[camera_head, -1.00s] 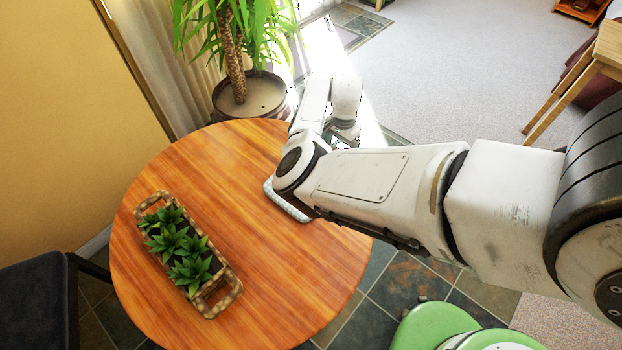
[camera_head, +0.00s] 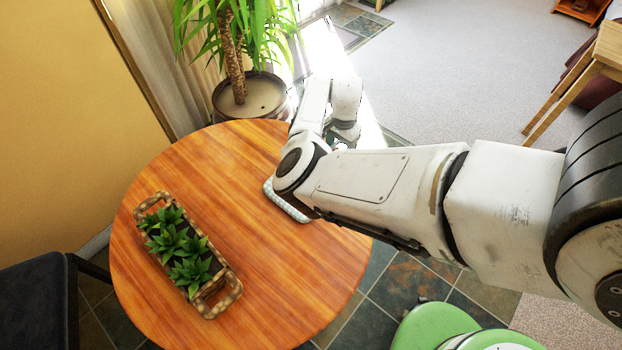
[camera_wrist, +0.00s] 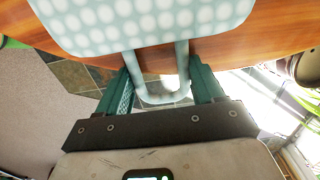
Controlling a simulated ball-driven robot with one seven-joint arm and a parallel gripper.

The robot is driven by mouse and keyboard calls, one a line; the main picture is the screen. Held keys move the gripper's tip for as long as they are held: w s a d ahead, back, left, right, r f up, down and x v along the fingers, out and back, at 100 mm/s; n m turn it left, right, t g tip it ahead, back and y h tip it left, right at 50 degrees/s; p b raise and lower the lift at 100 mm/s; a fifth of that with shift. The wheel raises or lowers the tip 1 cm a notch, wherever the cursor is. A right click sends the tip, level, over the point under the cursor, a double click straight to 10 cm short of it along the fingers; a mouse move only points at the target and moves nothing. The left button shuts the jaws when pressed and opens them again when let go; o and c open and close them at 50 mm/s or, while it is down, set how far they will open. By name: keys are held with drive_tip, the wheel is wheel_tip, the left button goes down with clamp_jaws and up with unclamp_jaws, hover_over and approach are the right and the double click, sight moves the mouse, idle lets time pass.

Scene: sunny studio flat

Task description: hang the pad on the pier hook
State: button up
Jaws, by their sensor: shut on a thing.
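The pad (camera_wrist: 145,22) is pale blue-green with white dots and a grey-green loop (camera_wrist: 160,98) at its near end. In the wrist view my gripper (camera_wrist: 162,85) has a finger on each side of the loop and is shut on it. In the head view only an edge of the pad (camera_head: 287,202) shows, over the round table; my arm hides the rest of it and my fingers. I cannot tell whether the pad touches the table top. I cannot make out the pier hook in either view.
The round wooden table (camera_head: 290,290) bears a planter (camera_head: 222,296) with several green succulents at its left. A potted plant (camera_head: 250,95) stands behind the table. A dark chair (camera_head: 35,300) is at lower left and a green seat (camera_head: 425,325) at lower right. The table's front middle is clear.

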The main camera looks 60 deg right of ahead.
wheel_tip(320, 180, up, 30)
drive_tip(key=p, duration=1.4)
idle(1.9)
drive_tip(key=shift+a, duration=0.1)
idle(0.9)
drive_tip(key=w+a+f+n+b, duration=0.1)
drive_tip(key=w+a+f+n, duration=0.4)
drive_tip(key=a, duration=0.5)
drive_tip(key=w+a+f+n+b, duration=0.2)
drive_tip(key=w+a+f+n, duration=0.35)
drive_tip(key=a, duration=0.45)
drive_tip(key=a+f+n+b, duration=0.1)
drive_tip(key=a+f+n, duration=0.2)
drive_tip(key=a, duration=0.7)
drive_tip(key=a+f+n+b, duration=0.1)
drive_tip(key=a+f+n, duration=0.3)
drive_tip(key=a+n, duration=0.3)
drive_tip(key=s+a, duration=0.1)
drive_tip(key=a, duration=0.1)
drive_tip(key=shift+a, duration=0.35)
drive_tip(key=shift+w, duration=0.1)
